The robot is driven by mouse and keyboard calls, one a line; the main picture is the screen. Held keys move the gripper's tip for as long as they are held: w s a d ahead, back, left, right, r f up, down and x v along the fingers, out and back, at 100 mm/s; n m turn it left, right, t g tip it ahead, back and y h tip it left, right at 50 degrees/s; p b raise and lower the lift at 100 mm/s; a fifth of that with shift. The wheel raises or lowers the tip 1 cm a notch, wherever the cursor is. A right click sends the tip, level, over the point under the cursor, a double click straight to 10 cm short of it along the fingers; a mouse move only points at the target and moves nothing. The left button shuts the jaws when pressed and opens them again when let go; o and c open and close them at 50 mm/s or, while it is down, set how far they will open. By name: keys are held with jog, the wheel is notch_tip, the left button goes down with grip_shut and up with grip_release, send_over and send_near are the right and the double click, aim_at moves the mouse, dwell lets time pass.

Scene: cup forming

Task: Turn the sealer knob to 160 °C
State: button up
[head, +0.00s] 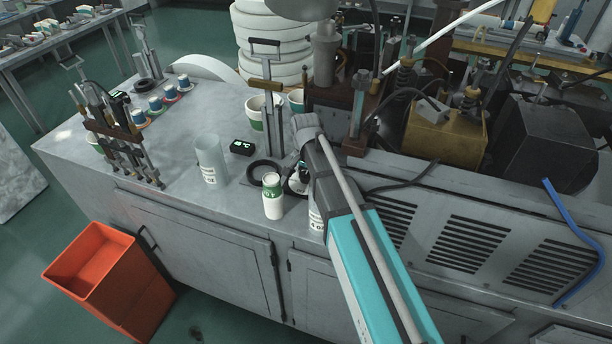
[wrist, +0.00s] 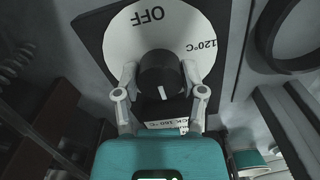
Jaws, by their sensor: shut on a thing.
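The dark sealer knob (wrist: 160,72) sits in the middle of a white round dial (wrist: 120,40) in the wrist view. The dial shows OFF upside down at the top and 120°C at the right. Below the knob, a partly hidden white label (wrist: 165,123) ends in "CK 160 °C". The knob's white mark points down in the picture, toward that label. My gripper (wrist: 163,78) is shut on the knob, one grey finger on each side. In the head view my arm covers the knob and dial.
In the head view a clear cylinder (head: 211,160), a small black display (head: 242,147) and a white jar with green (head: 272,198) stand on the grey bench (head: 190,200) left of my arm. Machinery (head: 445,135) stands at the right. An orange bin (head: 90,262) is on the floor.

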jog(key=m, duration=0.6)
jog(key=shift+s, duration=0.1)
jog(key=m, duration=0.6)
dwell(0.5)
jog(key=o, duration=1.1)
jog(key=shift+o, duration=0.2)
